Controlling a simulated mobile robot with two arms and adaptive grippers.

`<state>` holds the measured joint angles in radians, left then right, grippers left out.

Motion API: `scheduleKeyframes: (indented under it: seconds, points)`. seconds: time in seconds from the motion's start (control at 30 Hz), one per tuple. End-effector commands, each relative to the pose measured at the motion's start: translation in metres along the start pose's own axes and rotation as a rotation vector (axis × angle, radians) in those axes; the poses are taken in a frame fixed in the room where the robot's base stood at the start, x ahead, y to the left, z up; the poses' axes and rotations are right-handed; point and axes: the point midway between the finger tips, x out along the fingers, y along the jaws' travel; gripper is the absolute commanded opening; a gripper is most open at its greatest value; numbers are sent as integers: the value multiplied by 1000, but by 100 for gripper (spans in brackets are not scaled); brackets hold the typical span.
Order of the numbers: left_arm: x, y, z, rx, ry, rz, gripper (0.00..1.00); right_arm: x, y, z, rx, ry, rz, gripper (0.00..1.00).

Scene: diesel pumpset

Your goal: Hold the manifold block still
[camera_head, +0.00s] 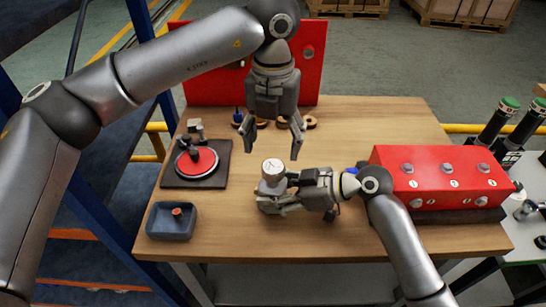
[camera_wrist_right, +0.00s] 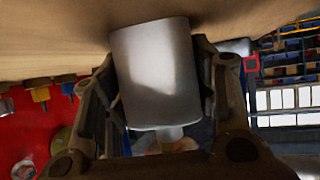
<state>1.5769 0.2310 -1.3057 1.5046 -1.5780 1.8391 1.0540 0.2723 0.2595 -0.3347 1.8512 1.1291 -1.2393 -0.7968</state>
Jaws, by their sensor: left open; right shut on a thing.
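A red block (camera_head: 437,171) with round silver fittings and numbered labels, which looks like the manifold block, sits at the right side of the wooden table on a dark base. Neither gripper touches it. My left gripper (camera_head: 271,151) is open and empty, pointing down just above and behind the gauge.
A dark plate with a red disc (camera_head: 197,162) and a blue-grey tray (camera_head: 172,221) holding a small red item are on the table's left. A red panel (camera_head: 205,92) stands at the back, with small knobs and rings before it. Green-capped cylinders (camera_head: 510,104) stand right. The table's back right is clear.

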Motion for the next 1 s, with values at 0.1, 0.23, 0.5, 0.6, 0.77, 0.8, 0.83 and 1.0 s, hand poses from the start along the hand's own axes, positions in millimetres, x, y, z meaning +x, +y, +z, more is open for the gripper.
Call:
scheduleKeyframes:
  seconds: [0.1, 0.23, 0.5, 0.6, 0.77, 0.8, 0.83, 1.0]
  points:
    - [-21, 0, 0, -1, -2, 0, 67, 0, 1, 1, 1, -1, 2, 12]
    - [-33, 0, 0, 0, -1, 0, 67, 0, 1, 0, 0, -1, 2, 12]
    - [-37, 0, 0, 1, 1, 0, 67, 0, 1, 0, 0, -1, 3, 12]
    - [-37, 0, 0, 1, 0, 0, 67, 0, 1, 0, 0, -1, 2, 57]
    - [-37, 0, 0, 0, 0, 0, 67, 0, 1, 0, 0, -1, 2, 78]
    - [-37, 0, 0, 0, 0, 0, 67, 0, 1, 0, 0, 0, 2, 78]
    - [-37, 0, 0, 0, 0, 0, 67, 0, 1, 0, 0, 0, 2, 78]
    - [-37, 0, 0, 0, 0, 0, 67, 0, 0, 0, 0, 0, 1, 78]
